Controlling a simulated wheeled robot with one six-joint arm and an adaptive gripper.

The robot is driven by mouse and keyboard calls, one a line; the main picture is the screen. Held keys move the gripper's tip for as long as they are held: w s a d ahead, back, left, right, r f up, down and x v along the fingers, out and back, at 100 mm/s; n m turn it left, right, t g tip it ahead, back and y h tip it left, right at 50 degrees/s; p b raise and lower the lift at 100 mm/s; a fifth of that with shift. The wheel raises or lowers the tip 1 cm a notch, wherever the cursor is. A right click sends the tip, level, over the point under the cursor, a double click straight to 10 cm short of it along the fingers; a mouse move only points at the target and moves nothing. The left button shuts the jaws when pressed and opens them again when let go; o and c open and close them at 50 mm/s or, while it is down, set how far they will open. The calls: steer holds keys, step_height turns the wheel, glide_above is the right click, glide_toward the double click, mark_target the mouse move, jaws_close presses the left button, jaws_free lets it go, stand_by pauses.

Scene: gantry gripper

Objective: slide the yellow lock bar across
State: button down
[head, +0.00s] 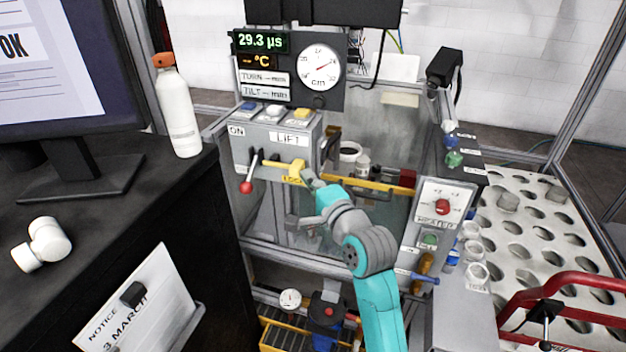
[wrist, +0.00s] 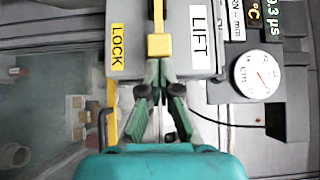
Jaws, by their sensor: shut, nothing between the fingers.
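The yellow lock bar shows on the front of the grey LIFT box (head: 272,133), with its square yellow knob (head: 298,168) just above the yellow LOCK label. In the wrist view the knob (wrist: 158,45) sits at the top centre, with a narrow yellow strip running up from it, between the LOCK and LIFT labels. My gripper (head: 311,178) is at the right side of the knob in the head view. In the wrist view its fingertips (wrist: 159,65) are together right below the knob, with nothing held. I cannot tell whether they touch it.
A red-tipped lever (head: 246,187) hangs left of the knob. A yellow rail (head: 370,187) crosses the front opening at right. The heater panel (head: 442,204) with a red knob stands further right. A black desk (head: 190,215) lies at left.

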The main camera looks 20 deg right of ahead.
mark_target(290, 175)
steer(key=shift+w+a+r, duration=0.1)
steer(key=shift+w+a, duration=0.6)
steer(key=shift+a, duration=0.25)
steer(key=shift+w+a, duration=0.65)
steer(key=shift+a, duration=0.3)
